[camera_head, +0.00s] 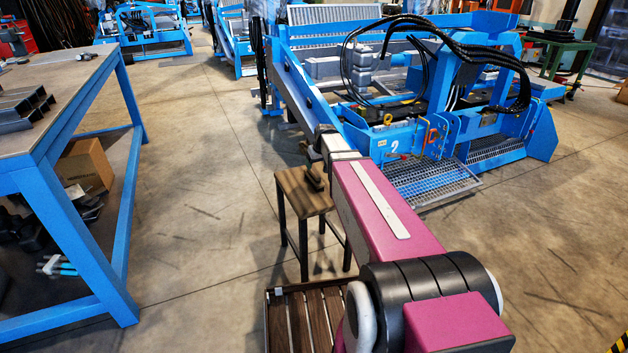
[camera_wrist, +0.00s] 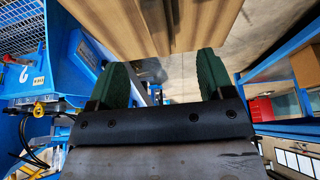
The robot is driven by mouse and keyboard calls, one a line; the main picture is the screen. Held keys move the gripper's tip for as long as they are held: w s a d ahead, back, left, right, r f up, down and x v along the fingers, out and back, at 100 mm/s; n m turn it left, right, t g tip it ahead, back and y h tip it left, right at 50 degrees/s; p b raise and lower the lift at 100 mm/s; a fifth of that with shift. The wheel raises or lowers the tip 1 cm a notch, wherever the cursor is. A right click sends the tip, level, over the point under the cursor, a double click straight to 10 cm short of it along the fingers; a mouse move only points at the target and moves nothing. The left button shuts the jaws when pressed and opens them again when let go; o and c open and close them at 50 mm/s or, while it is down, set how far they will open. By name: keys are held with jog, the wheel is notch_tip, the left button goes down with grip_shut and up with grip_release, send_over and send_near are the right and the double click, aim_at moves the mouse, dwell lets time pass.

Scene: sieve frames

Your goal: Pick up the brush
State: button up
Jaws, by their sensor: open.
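A small brown, brush-like object (camera_head: 315,178) rests on the wooden top of a stool (camera_head: 292,188) in the head view. It is partly dark, and its bristles cannot be made out. My gripper (camera_wrist: 162,62) shows in the wrist view with its two green fingers apart and nothing seen between them. The stool's planked top (camera_wrist: 150,22) fills the upper part of that view, just beyond the fingertips. The brush cannot be made out in the wrist view. In the head view my arm reaches over the stool's right side, and the fingers cannot be made out there.
A blue workbench (camera_head: 72,130) stands at the left, with a cardboard box (camera_head: 85,165) on its lower shelf. A large blue machine (camera_head: 400,140) with black hoses stands behind the stool. A slatted wooden surface (camera_head: 310,318) lies in front. Floor between bench and stool is clear.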

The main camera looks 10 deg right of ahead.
aim_at(312, 170)
jog(key=shift+w, duration=0.35)
jog(key=x, duration=1)
jog(key=shift+w+f, duration=0.2)
jog(key=c, duration=1.2)
jog(key=shift+r, duration=0.1)
jog(key=shift+r, duration=0.4)
jog(key=r, duration=0.3)
jog(key=shift+s+a+r, duration=0.2)
jog(key=shift+a+r, duration=0.05)
jog(key=shift+r, duration=0.1)
jog(key=s+a+r, duration=0.5)
jog(key=a+r, duration=0.1)
jog(key=a, duration=0.3)
jog(key=shift+s+a, duration=0.25)
jog(key=shift+s, duration=0.1)
jog(key=shift+r, duration=0.15)
